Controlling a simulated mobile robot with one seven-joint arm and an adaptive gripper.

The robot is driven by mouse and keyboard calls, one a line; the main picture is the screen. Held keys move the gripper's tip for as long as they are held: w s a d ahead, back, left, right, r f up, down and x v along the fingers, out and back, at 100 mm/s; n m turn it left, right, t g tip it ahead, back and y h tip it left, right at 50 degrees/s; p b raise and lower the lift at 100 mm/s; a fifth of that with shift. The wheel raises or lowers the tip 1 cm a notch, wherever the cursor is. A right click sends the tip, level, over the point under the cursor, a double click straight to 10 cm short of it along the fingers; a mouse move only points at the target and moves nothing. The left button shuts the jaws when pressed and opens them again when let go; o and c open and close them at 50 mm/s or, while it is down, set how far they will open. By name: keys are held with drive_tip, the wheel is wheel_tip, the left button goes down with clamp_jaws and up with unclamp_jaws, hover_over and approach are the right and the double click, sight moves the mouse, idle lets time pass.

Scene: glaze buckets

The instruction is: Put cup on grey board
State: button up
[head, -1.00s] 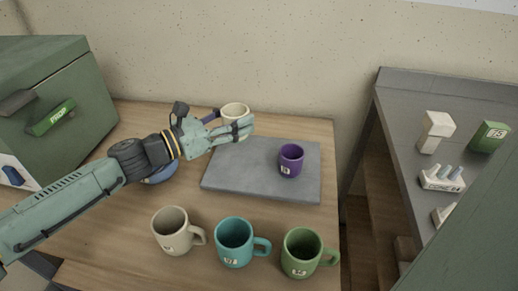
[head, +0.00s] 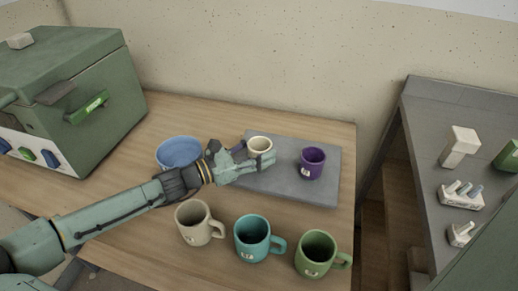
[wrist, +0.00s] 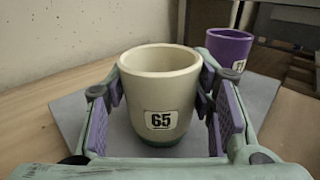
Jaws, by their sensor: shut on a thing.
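My gripper (head: 262,160) is shut on a cream cup (head: 259,144), with a finger on each side of it. In the wrist view the cup (wrist: 158,92) is upright, has a "65" label and a dark green base. The grey board (head: 290,188) lies on the table, and the cup is over its back left part. I cannot tell whether the cup's base touches the board. A purple cup (head: 312,163) stands on the right part of the board; it also shows in the wrist view (wrist: 229,47), behind and right of the held cup.
A beige mug (head: 194,222), a teal mug (head: 252,239) and a green mug (head: 317,254) stand in front of the board. A blue bowl (head: 179,152) is to its left. A green box-like appliance (head: 70,90) stands far left. The board's front middle is bare.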

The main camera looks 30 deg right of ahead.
drive_tip(key=shift+f+b, duration=0.2)
drive_tip(key=shift+b, duration=0.1)
drive_tip(key=o, duration=1.3)
drive_tip(key=shift+r, duration=0.2)
